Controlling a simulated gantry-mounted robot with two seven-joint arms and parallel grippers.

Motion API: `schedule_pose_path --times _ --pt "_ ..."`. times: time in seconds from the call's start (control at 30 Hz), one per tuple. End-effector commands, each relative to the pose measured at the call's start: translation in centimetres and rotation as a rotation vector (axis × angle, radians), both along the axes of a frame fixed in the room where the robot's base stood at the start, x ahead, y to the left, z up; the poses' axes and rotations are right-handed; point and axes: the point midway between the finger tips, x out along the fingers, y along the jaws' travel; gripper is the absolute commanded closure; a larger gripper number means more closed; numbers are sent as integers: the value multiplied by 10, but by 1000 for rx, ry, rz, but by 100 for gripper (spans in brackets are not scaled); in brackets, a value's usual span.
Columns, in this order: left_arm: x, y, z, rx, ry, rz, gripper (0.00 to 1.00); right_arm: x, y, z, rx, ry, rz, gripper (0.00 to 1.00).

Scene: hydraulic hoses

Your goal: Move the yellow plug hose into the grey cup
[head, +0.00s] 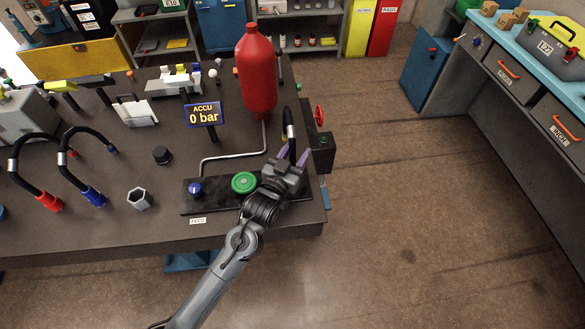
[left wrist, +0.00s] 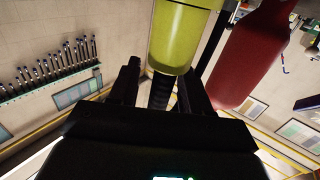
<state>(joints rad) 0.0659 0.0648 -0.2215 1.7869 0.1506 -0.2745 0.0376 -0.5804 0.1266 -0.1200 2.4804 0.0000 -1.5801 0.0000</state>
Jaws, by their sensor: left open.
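In the head view my left gripper (head: 292,156) is over the right part of the black base plate, its purple-tipped fingers apart. A black hose (head: 290,122) with a pale band rises just beyond the fingers. In the left wrist view the yellow plug (left wrist: 183,38) is large, just beyond the open fingers (left wrist: 165,90), with black ribbed hose below it between them. I cannot tell whether the fingers touch it. The yellow plug is not clear in the head view. The grey cup (head: 140,199), six-sided and open-topped, stands left of the base plate. My right gripper is not in view.
A red accumulator bottle (head: 256,75) stands close behind the gripper, with a bent metal pipe (head: 232,155). A green knob (head: 244,182) and blue knob (head: 195,188) are left of it.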

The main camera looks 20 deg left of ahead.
Motion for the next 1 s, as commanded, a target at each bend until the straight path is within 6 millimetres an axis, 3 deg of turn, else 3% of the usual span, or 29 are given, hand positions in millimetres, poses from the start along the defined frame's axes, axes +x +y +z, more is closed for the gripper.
schedule_pose_path --times 0.07,0.37,0.77,1.0 --pt "0 0 0 0 0 0 54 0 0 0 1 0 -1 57" --pt "0 0 0 0 0 0 100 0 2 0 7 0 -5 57" --pt "0 0 2 0 -1 0 100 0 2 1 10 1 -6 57" --pt "0 0 19 0 -4 0 100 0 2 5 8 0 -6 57"
